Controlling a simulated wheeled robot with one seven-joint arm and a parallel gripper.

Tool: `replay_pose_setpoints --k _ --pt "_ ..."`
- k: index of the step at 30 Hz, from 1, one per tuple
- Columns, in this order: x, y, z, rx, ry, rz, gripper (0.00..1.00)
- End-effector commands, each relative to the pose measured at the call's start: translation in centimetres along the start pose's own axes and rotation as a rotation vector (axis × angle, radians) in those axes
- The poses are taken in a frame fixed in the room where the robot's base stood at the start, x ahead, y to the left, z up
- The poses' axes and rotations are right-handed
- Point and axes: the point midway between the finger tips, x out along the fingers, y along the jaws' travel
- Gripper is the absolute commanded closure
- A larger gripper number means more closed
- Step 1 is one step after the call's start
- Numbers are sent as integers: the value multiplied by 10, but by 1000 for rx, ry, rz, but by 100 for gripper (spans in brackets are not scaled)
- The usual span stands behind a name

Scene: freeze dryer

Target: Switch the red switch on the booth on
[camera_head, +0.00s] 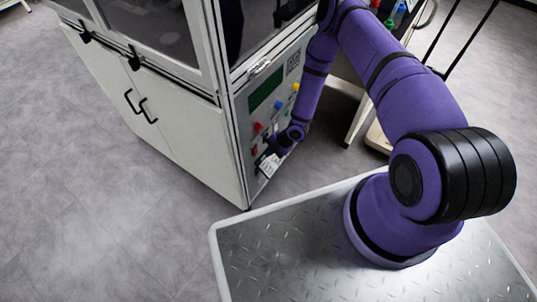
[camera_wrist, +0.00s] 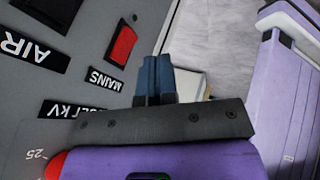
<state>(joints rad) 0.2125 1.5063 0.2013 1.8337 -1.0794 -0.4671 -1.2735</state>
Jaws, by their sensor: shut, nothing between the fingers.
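The red switch (camera_wrist: 123,44) is a rocker set in a black frame on the booth's grey panel, beside a black "MAINS" label (camera_wrist: 104,80) in the wrist view. In the head view a small red spot low on the panel (camera_head: 254,150) seems to be the same switch. My gripper (camera_wrist: 155,76) has its two dark blue fingers together, with nothing between them. The fingertips are just right of the switch in the wrist view. I cannot tell whether they touch the panel. In the head view my gripper (camera_head: 266,158) is at the panel's lower part.
The booth (camera_head: 170,110) is a white cabinet with black door handles (camera_head: 142,105). Its panel carries a green display (camera_head: 265,88) and several coloured buttons, including a red one (camera_head: 258,127). A table leg (camera_head: 357,122) stands to the right. Grey floor (camera_head: 70,190) is clear at left.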

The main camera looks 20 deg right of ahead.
Motion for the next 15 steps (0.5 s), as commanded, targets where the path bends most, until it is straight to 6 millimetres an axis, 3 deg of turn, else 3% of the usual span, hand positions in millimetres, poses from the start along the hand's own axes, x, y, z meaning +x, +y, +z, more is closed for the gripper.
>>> replay_pose_setpoints --k 15 --pt "-72 -2 0 2 0 -2 100"
